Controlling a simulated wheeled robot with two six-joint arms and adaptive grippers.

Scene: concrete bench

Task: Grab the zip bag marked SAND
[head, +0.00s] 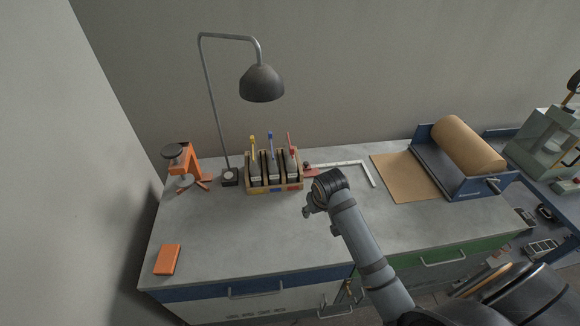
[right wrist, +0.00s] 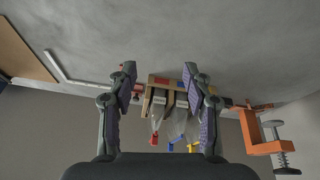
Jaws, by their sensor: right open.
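A wooden rack (head: 249,190) with colored marks on its front stands at the back of the bench. It holds several upright bags in slots, topped by yellow (head: 253,143), blue (head: 270,142) and red (head: 291,141) pieces. The rack also shows in the right wrist view (right wrist: 160,80), upside down, with pale labels too small to read. I cannot tell which bag is marked SAND. My right gripper (right wrist: 160,72) is open and empty, with the rack seen between its fingers, apart from the bags. In the head view my right arm ends just right of the rack. My left gripper is not in view.
A black desk lamp (head: 262,84) arches above the rack. An orange clamp (head: 190,163) stands left, an orange block (head: 167,260) at front left. A white angled bar (head: 350,163) and a brown paper roll (head: 465,146) lie right. The front middle is clear.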

